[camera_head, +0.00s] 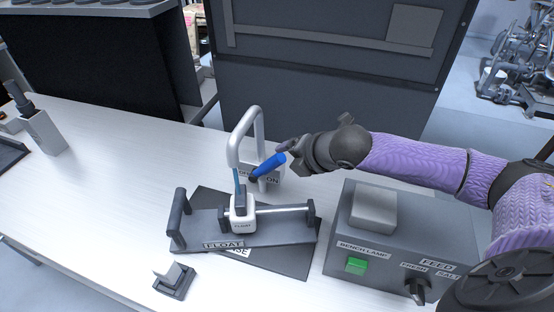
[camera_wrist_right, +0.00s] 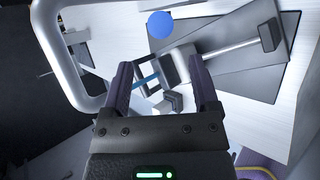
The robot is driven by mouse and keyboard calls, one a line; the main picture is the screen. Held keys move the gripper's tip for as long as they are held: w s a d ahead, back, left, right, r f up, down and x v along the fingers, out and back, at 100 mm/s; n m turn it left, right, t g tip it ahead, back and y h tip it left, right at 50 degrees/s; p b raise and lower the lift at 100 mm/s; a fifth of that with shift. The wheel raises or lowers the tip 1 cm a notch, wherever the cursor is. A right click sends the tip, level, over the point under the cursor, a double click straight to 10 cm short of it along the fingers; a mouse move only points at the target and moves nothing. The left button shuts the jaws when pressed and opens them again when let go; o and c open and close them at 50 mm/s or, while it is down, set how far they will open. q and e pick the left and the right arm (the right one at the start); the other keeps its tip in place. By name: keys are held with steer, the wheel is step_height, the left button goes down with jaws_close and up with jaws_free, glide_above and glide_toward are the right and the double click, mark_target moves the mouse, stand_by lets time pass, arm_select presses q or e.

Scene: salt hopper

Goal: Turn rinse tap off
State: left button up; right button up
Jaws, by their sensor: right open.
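The rinse tap has a grey curved spout (camera_head: 247,122) and a blue lever (camera_head: 268,165) slanting up to the right. A thin blue stream (camera_head: 237,181) runs from the spout down to the white float block. A label (camera_head: 272,180) behind the lever reads "ON" at its right; the rest is partly hidden. My right gripper (camera_head: 285,148) is at the lever's upper end. In the right wrist view my right gripper (camera_wrist_right: 160,66) is open, with nothing between its fingers. The lever's round blue end (camera_wrist_right: 159,25) shows beyond the fingertips, and the spout (camera_wrist_right: 60,70) is at left. My left gripper is not in view.
The white float block (camera_head: 243,216) sits on a rail of the dark float stand (camera_head: 205,232). A grey control box (camera_head: 350,235) with a green switch and a feed knob stands at right. A small grey stand (camera_head: 174,281) is at front.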

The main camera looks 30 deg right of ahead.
mark_target(279, 163)
steer(key=b+x, duration=0.2)
steer(key=x, duration=0.7)
steer(key=shift+a+f+b, duration=0.1)
steer(key=shift+f+b, duration=0.25)
steer(key=shift+w+f, duration=0.1)
steer(key=shift+w, duration=0.15)
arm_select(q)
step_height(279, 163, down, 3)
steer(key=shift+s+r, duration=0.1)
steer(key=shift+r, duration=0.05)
arm_select(e)
steer(key=c, duration=1)
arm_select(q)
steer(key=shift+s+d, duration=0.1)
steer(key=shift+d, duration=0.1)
arm_select(e)
jaws_close()
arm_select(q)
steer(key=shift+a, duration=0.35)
